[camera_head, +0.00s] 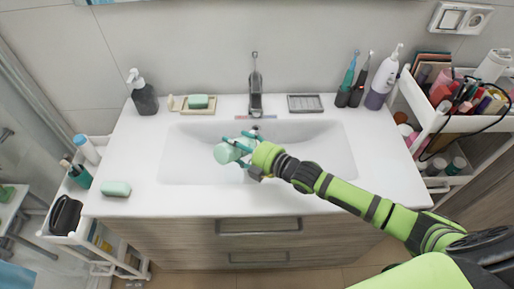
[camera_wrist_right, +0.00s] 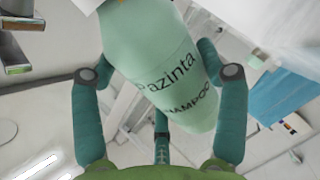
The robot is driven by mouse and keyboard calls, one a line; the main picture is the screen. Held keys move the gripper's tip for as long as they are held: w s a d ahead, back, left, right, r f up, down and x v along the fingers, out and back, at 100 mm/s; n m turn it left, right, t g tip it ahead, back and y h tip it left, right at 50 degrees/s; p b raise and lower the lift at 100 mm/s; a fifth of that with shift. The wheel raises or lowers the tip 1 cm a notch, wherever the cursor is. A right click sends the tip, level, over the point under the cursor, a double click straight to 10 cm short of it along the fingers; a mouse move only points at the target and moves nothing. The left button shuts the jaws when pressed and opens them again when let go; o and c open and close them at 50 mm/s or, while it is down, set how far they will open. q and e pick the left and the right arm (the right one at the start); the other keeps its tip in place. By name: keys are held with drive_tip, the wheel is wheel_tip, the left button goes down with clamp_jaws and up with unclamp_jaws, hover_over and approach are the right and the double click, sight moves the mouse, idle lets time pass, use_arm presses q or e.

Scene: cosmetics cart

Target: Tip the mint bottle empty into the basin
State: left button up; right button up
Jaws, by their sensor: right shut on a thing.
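The mint bottle (camera_head: 223,153) is held over the white basin (camera_head: 325,162), left of the basin's middle. It lies tipped over on its side rather than upright. In the right wrist view the bottle (camera_wrist_right: 160,65) fills the upper middle, with dark label lettering; its upper end runs out of the picture. My right gripper (camera_head: 241,146) is shut on the bottle, with teal fingers on both sides of it. I cannot see the bottle's mouth clearly, and no liquid shows. My left gripper is in neither view.
The tap (camera_head: 255,85) stands behind the bottle at the basin's back. A dark pump bottle (camera_head: 145,97), a green soap bar (camera_head: 197,101) and a soap dish (camera_head: 304,103) line the counter's back. Another soap bar (camera_head: 117,188) lies front left. Toothbrushes (camera_head: 347,85) stand back right.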

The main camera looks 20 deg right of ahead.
drive_tip(key=shift+w+d+r+m, duration=0.2)
drive_tip(key=shift+d+r+m, duration=0.15)
drive_tip(key=shift+m, duration=0.15)
idle(0.4)
drive_tip(key=shift+w+d+r+m+y+b, duration=0.3)
drive_tip(key=shift+d+r+m+b, duration=0.15)
drive_tip(key=shift+m, duration=0.25)
idle(2.4)
